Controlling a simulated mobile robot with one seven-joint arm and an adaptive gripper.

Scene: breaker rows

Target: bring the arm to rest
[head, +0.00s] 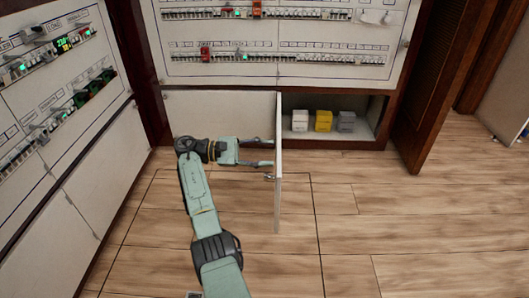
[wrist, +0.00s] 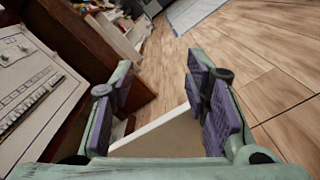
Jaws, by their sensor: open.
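My gripper (head: 262,153) is in the middle of the head view, at the end of my green arm. Its two fingers are apart and point right, toward the open cabinet door (head: 278,195). In the wrist view my gripper (wrist: 165,100) shows its purple pads spread wide, with nothing held between them. The pale top edge of the door (wrist: 155,128) shows low between the fingers. In the head view the fingertips are close to the door's face; I cannot tell whether they touch it.
The open cabinet compartment (head: 363,121) holds a white box (head: 299,121), a yellow box (head: 323,121) and a grey box (head: 346,122). Breaker panels (head: 280,30) stand above it and at the left (head: 45,80). A brown slatted door (head: 437,85) stands right. The wooden floor (head: 420,220) is clear.

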